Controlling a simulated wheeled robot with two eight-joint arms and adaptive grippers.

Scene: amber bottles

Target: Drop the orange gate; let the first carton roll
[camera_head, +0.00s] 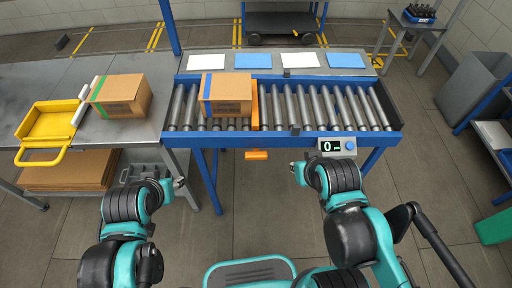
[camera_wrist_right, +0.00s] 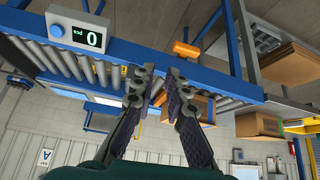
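A carton with blue tape (camera_head: 226,92) sits on the left part of the roller conveyor (camera_head: 325,108). The orange gate (camera_head: 255,105) stands across the rollers at the carton's right side, touching or nearly so. Its orange handle (camera_head: 257,155) hangs at the conveyor's front edge and also shows in the right wrist view (camera_wrist_right: 187,48).
A carton with green tape (camera_head: 120,95) and a yellow tray (camera_head: 48,125) rest on the left table. A display reading 0 (camera_head: 337,146) is on the conveyor's front rail. White and blue sheets lie behind the rollers. The rollers right of the gate are clear.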

